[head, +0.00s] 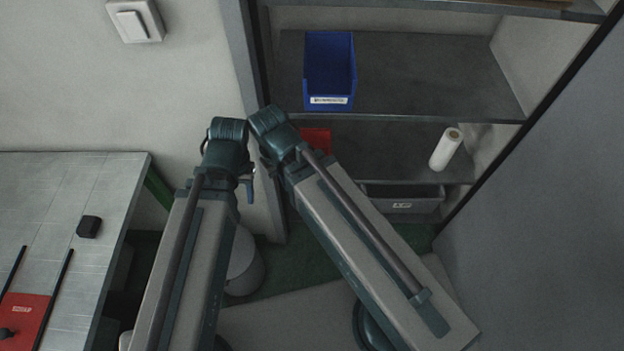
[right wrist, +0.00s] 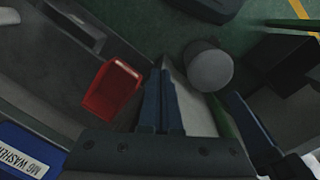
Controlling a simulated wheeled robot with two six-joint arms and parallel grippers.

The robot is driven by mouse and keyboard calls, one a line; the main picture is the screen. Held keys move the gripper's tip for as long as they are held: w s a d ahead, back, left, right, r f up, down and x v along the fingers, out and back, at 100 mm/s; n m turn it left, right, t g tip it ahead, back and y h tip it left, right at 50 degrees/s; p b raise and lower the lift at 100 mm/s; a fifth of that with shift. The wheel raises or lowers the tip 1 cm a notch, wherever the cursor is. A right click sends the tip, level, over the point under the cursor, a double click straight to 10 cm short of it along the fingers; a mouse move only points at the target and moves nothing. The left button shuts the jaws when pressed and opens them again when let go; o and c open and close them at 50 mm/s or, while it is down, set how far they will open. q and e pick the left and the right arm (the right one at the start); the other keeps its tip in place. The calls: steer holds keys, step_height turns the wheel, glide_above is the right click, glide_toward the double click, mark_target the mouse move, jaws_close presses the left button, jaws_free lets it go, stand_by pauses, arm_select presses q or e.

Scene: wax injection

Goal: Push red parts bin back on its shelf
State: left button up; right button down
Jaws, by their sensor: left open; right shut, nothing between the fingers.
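The red bin (head: 316,139) sits on the middle shelf in the head view, mostly hidden behind my right arm. In the right wrist view the red bin (right wrist: 112,90) shows as an open-topped tray just left of my right gripper (right wrist: 163,78). The right gripper's fingers are together with nothing between them, and a small gap shows between them and the bin. In the head view the right gripper is hidden behind its arm. My left gripper (head: 249,187) is open and empty in front of the wall left of the shelves, its fingers partly hidden by its wrist.
A blue bin (head: 329,72) stands on the shelf above. A white roll (head: 446,149) stands right on the red bin's shelf (head: 390,145). A grey bin (head: 402,199) is below. A grey cylinder (head: 245,265) stands on the floor. A table (head: 62,190) is at left.

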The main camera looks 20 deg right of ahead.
steer(key=w+d+f+m+b, duration=0.2)
steer(key=w+d+f+b, duration=0.1)
steer(key=f+b, duration=0.4)
steer(key=w+d+f+m+b, duration=0.2)
steer(key=w+d+f+b, duration=0.1)
steer(key=f+b, duration=0.5)
steer(key=w+d+f+m+y+b, duration=0.1)
steer(key=w+d+f+m+b, duration=0.1)
steer(key=w+f+b, duration=0.3)
steer(key=shift+d+f+m+b, duration=0.4)
steer(key=shift+d+f+b, duration=0.3)
steer(key=shift+f+b, duration=0.95)
steer(key=shift+f+p, duration=0.3)
steer(key=shift+f, duration=0.1)
steer(key=w+d+f+b, duration=0.1)
steer(key=w+f+b, duration=0.3)
steer(key=f+b, duration=0.6)
